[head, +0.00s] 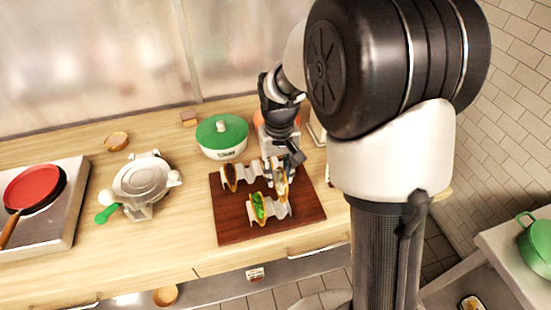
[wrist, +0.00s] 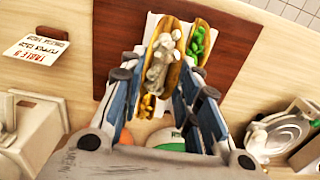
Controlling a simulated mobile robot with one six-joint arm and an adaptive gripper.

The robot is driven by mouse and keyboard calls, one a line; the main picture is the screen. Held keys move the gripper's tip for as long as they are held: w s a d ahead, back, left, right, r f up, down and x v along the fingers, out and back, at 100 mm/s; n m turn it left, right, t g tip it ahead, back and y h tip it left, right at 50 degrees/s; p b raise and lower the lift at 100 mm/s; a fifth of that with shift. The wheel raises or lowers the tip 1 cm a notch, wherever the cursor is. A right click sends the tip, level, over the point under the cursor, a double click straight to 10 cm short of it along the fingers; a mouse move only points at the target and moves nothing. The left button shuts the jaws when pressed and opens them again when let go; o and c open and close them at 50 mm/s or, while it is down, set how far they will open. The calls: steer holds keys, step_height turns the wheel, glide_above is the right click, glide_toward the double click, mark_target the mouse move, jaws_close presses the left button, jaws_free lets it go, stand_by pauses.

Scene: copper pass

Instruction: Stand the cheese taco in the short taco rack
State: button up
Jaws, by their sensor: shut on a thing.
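My gripper (wrist: 160,80) is shut on a taco with a yellow shell and pale lumpy filling, the cheese taco (wrist: 160,60); it also shows in the head view (head: 281,184). The taco is at the right side of the board. The short taco rack (head: 281,210) is the white wavy one at the front, with a green-filled taco (head: 258,207) in its left slot. In the wrist view the green-filled taco (wrist: 200,42) is just right of the held one. I cannot tell whether the held taco touches the rack.
A longer white rack (head: 246,173) stands behind, with a dark-filled taco (head: 231,177) at its left end. Both racks are on a brown board (head: 230,225). A green-lidded pot (head: 221,140) stands behind the board. A waffle-iron-like appliance (head: 146,180) is to the left.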

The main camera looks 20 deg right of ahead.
steer(key=shift+a+f, duration=0.1)
steer(key=shift+f, duration=0.25)
steer(key=shift+f+b, duration=3.45)
steer(key=shift+f, duration=1)
steer(key=o, duration=1.2)
steer(key=shift+c, duration=0.2)
step_height(320, 180, up, 7)
steer(key=shift+r, duration=0.55)
